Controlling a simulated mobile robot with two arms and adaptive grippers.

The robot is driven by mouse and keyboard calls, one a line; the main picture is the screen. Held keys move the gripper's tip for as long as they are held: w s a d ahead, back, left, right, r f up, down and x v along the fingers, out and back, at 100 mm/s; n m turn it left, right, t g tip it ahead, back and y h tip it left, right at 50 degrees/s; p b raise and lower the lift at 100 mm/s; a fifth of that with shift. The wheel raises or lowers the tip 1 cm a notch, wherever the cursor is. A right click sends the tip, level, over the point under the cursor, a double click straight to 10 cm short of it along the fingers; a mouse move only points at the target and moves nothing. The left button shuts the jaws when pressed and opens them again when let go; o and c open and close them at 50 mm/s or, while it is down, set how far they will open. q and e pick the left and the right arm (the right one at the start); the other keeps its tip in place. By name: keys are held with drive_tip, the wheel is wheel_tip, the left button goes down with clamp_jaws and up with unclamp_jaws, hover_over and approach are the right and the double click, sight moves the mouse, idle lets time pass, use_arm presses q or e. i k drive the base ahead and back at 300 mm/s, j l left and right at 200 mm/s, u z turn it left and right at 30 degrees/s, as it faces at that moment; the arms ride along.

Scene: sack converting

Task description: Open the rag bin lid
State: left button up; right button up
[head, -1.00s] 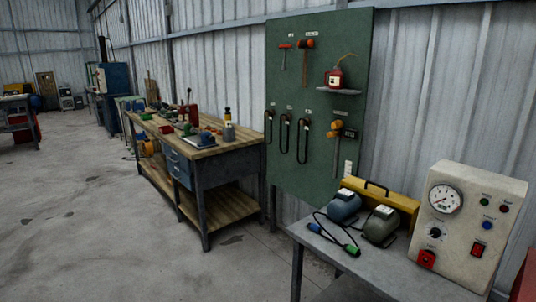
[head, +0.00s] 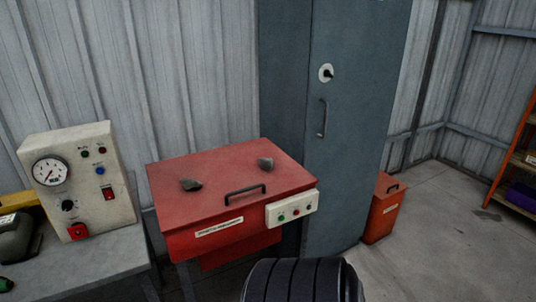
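A small orange-red bin (head: 383,212) stands on the floor right of the grey cabinet; it looks like the rag bin. Its lid (head: 389,186) is down and has a dark handle (head: 392,188) on top. The bin's left side is partly hidden by the cabinet. Neither of my grippers shows in the head view.
A larger red box (head: 235,190) on legs, with a closed handled lid and two dark lumps on it, stands left of the tall grey cabinet (head: 350,130). A bench (head: 95,265) with a gauge panel (head: 80,180) is at left. Floor (head: 440,235) right of the bin is clear.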

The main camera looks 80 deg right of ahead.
sight(386, 186)
drive_tip(key=z, duration=3.4)
drive_tip(key=i+l+u, duration=0.25)
drive_tip(key=i+l, duration=0.2)
drive_tip(key=i, duration=0.15)
